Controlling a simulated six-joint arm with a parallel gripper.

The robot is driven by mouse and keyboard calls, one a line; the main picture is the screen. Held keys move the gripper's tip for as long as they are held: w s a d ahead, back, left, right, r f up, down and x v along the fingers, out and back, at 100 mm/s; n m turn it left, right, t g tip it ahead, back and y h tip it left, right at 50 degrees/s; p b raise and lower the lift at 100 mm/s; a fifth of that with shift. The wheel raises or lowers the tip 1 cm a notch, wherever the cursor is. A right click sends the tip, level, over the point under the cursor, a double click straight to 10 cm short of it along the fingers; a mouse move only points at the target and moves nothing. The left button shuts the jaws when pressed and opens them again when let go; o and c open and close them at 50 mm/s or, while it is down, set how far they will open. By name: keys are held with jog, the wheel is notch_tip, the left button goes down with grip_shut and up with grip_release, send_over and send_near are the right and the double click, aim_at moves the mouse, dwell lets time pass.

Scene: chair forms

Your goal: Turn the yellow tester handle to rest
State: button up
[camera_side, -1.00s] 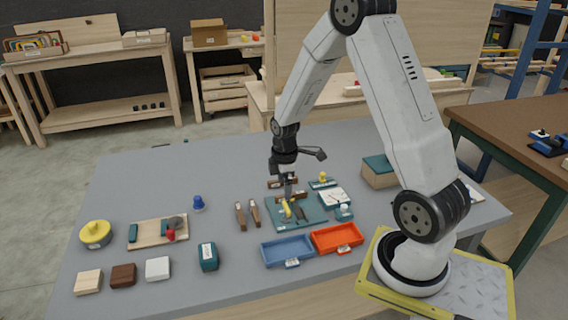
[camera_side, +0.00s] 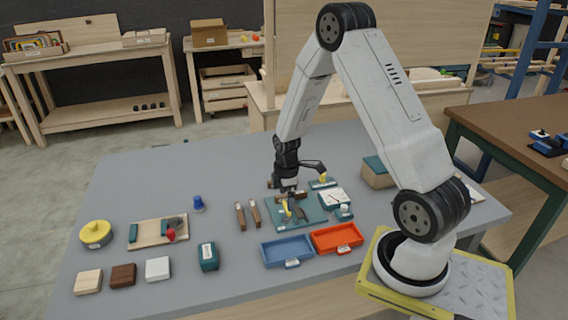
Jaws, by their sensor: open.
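A teal board (camera_side: 313,217) lies on the grey table, with a small yellow piece (camera_side: 286,210) at its left that looks like the tester handle. Small wooden and dark parts sit close around it. My gripper (camera_side: 289,202) points down over this left part of the board, close to the yellow piece. Its fingers are open, but they are small and partly blend with the parts. I cannot tell whether they touch the yellow piece. A white dial box (camera_side: 333,197) stands at the board's right side.
Blue tray (camera_side: 287,251) and orange tray (camera_side: 337,238) lie in front of the board. Another yellow-topped teal piece (camera_side: 323,181) stands behind. A teal-topped box (camera_side: 378,172) is at right. The table's back left is mostly clear.

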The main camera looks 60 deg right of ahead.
aim_at(286, 212)
jog(key=shift+f, duration=1.65)
jog(key=c, duration=1)
jog(key=shift+o, duration=0.2)
